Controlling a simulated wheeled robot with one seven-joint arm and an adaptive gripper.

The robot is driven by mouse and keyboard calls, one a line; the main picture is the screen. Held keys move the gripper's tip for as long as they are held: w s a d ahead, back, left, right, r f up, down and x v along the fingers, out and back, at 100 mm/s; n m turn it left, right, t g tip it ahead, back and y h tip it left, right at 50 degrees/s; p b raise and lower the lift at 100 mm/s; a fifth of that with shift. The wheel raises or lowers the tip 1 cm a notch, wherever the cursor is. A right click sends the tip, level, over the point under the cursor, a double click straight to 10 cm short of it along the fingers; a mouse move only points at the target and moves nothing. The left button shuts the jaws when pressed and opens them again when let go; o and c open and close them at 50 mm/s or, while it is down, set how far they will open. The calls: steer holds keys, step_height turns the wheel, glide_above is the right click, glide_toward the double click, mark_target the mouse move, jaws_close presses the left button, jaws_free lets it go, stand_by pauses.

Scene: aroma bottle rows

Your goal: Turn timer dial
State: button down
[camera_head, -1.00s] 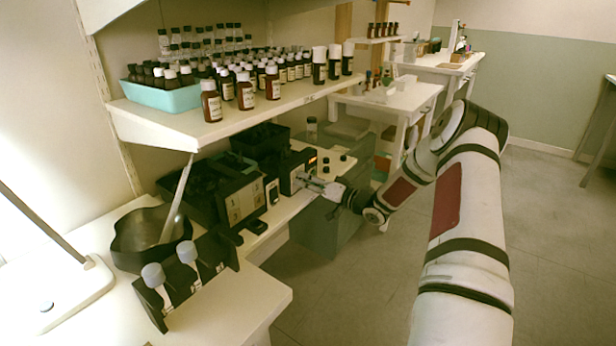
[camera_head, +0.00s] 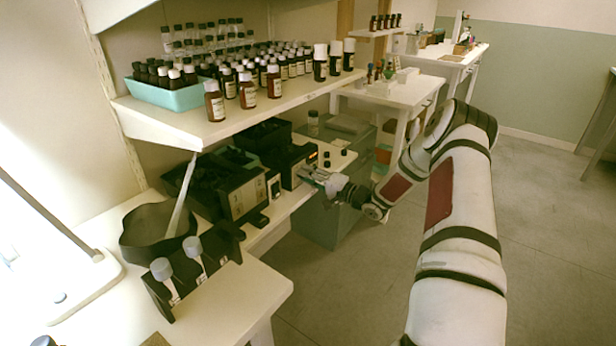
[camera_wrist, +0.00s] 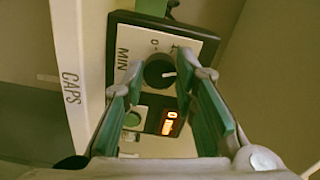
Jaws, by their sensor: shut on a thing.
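The timer is a dark box (camera_head: 288,164) with a pale face, under the shelf in the head view. In the head view my gripper (camera_head: 314,175) reaches the timer's front from the right. The fingers hide part of the face's markings.
A shelf (camera_head: 195,128) with many bottles and a teal tray (camera_head: 180,98) overhangs the timer. Dark boxes (camera_head: 240,196) stand left of it. A black bowl (camera_head: 150,240) and a bottle rack (camera_head: 165,300) are nearer. A CAPS strip (camera_wrist: 70,85) shows beside the timer.

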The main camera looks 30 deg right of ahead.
stand_by(0.4)
steer(key=c, duration=1.3)
jaws_free()
steer(key=shift+s, duration=0.1)
steer(key=v, duration=1.2)
